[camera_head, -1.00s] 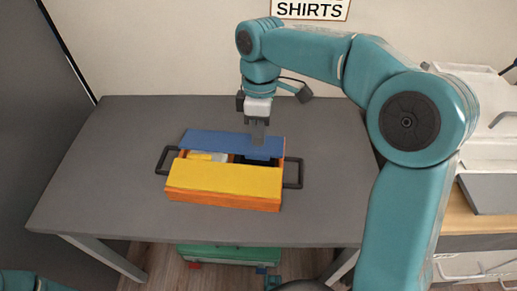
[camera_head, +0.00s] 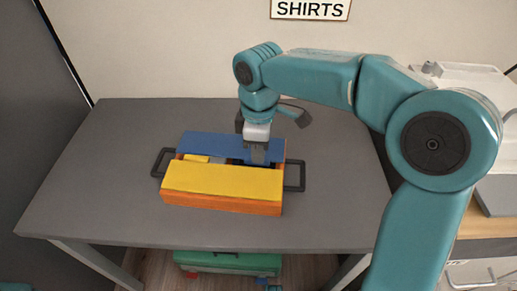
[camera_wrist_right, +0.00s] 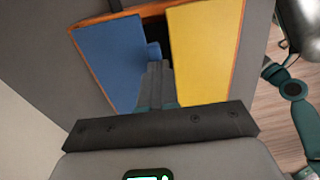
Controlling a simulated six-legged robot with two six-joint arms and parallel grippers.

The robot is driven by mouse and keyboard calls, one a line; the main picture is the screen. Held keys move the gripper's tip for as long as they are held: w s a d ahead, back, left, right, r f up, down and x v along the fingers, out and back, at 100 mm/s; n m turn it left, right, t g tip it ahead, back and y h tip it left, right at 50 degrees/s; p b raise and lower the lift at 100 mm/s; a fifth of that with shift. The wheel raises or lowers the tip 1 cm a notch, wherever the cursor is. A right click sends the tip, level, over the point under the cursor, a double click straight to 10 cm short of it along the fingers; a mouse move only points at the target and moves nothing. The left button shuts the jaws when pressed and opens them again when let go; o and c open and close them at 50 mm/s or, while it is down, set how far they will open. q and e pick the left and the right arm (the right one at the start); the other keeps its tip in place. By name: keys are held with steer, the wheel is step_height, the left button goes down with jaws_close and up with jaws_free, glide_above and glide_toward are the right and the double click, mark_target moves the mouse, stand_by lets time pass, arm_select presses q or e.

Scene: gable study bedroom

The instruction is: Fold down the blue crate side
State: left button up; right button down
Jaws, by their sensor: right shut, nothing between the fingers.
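The crate is an orange box (camera_head: 225,207) on the grey table, with a yellow panel (camera_head: 225,180) along its near side and a blue side (camera_head: 212,145) along its far side. Both panels slope over the top and leave a dark gap between them. The wrist view shows the blue side (camera_wrist_right: 110,60) on the left and the yellow panel (camera_wrist_right: 203,50) on the right. My right gripper (camera_head: 257,160) is shut and empty, its fingers at the right part of the blue side, by the gap. I cannot tell whether they touch it. My left gripper is out of view.
Black handles stick out at the crate's left (camera_head: 162,162) and right (camera_head: 295,175) ends. Yellow and pale items (camera_head: 197,158) show in the gap. The grey table (camera_head: 100,190) is clear around the crate. A green box (camera_head: 225,262) stands below the table.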

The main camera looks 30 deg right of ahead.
steer(key=shift+s+a+f, duration=0.1)
steer(key=shift+f, duration=0.2)
